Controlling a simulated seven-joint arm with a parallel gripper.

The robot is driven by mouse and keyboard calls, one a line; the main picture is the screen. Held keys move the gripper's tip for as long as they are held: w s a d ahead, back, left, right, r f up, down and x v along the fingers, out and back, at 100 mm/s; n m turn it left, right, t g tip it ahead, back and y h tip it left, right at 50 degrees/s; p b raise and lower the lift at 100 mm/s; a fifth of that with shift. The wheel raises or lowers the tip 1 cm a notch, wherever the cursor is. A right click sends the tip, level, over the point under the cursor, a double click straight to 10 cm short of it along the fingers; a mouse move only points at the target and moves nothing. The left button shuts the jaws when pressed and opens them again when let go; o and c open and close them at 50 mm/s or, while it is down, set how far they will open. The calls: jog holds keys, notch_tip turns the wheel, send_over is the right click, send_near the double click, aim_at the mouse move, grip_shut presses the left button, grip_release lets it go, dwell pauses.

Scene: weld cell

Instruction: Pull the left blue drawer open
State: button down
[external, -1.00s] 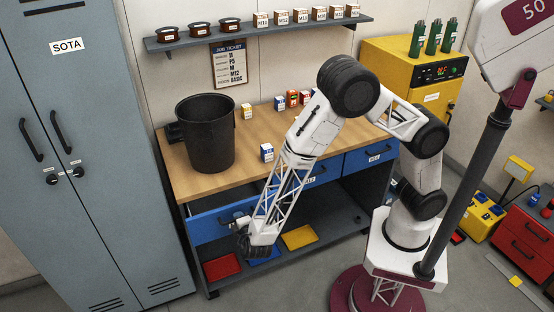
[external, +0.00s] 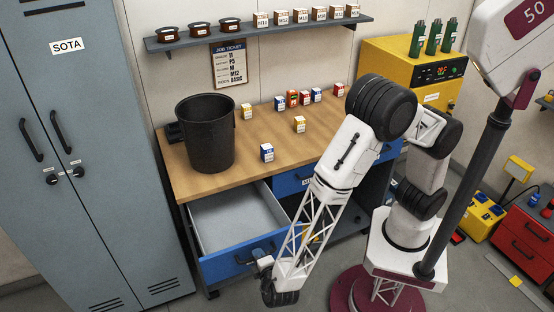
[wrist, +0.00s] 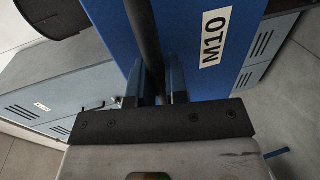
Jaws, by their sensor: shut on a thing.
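The left blue drawer (external: 236,258) under the workbench stands pulled out, and its pale grey inside shows empty in the external view. My gripper (external: 268,266) is at the drawer front in the external view. In the wrist view the two fingers of my gripper (wrist: 162,88) are shut around the dark bar handle (wrist: 146,40). The blue drawer front (wrist: 190,50) there carries a white M10 label (wrist: 215,38). The fingertips are partly hidden by the arm in the external view.
The wooden bench top (external: 220,177) carries a black bin (external: 206,135) and several small boxes. The middle blue drawer (external: 292,181) is closed. A grey locker (external: 95,150) stands left of the bench. My arm covers part of the lower shelf.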

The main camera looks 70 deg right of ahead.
jog(key=shift+s+a, duration=0.25)
jog(key=shift+s, duration=0.05)
jog(key=c, duration=1.1)
grip_release()
jog(key=shift+c, duration=0.2)
jog(key=shift+s+a, duration=0.1)
jog(key=shift+a, duration=0.05)
jog(key=v, duration=0.7)
jog(key=shift+s+a+r, duration=0.1)
jog(key=shift+s, duration=0.05)
